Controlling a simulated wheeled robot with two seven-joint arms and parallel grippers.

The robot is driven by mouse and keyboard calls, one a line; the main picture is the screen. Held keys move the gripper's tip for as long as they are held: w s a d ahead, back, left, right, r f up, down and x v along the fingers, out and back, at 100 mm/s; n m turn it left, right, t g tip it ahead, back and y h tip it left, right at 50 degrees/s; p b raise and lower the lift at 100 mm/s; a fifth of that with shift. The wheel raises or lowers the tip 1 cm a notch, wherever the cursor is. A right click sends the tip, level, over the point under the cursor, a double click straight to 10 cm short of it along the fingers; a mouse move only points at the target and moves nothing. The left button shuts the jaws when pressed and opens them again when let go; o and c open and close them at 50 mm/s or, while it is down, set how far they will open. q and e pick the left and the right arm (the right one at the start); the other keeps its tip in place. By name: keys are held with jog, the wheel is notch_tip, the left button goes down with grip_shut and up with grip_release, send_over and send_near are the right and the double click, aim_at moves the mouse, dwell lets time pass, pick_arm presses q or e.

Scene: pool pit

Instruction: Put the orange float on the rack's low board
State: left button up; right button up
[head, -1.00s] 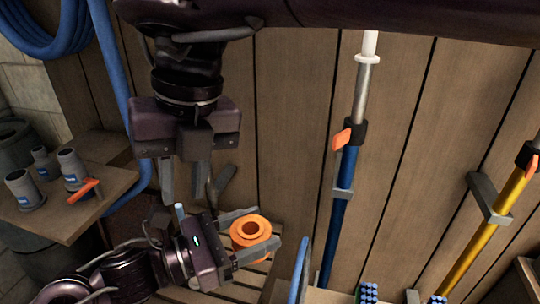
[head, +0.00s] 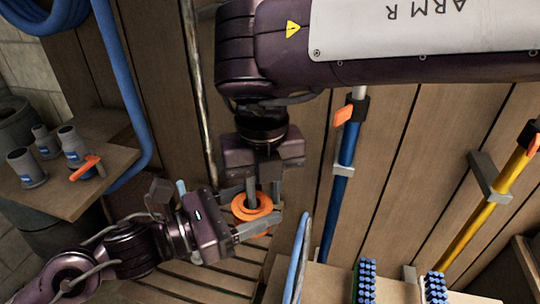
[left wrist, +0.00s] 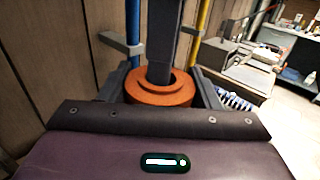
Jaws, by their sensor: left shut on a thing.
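The orange float (head: 240,212), a thick ring with a centre hole, is held between the fingers of my left gripper (head: 256,208), which is shut on it. The float also fills the middle of the left wrist view (left wrist: 150,95). My right gripper (head: 264,196) reaches down from above. One of its fingers enters the float's hole and the other is at the ring's right side. Whether it clamps the ring wall is unclear. A slatted wooden surface (head: 212,278) lies below the float; I cannot tell whether it is the rack's low board.
A wooden shelf (head: 108,195) at the left carries grey fittings (head: 27,168) and an orange-handled valve (head: 85,168). A blue pole (head: 338,190) and a yellow pole (head: 480,225) stand against the plank wall. Blue-bristled brushes (head: 367,280) and a blue hoop (head: 297,255) are at lower right.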

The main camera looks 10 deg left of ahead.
notch_tip(320, 180, down, 2)
jog(key=shift+f, duration=0.2)
pick_arm(q)
jog(key=shift+r, duration=0.15)
pick_arm(e)
jog(key=shift+f, duration=0.15)
pick_arm(q)
jog(key=shift+r, duration=0.1)
pick_arm(e)
jog(key=shift+c, duration=0.4)
pick_arm(q)
jog(key=shift+s, duration=0.1)
pick_arm(e)
grip_shut()
pick_arm(q)
jog(key=o, duration=0.9)
jog(key=shift+o, duration=0.8)
jog(key=shift+f, duration=0.2)
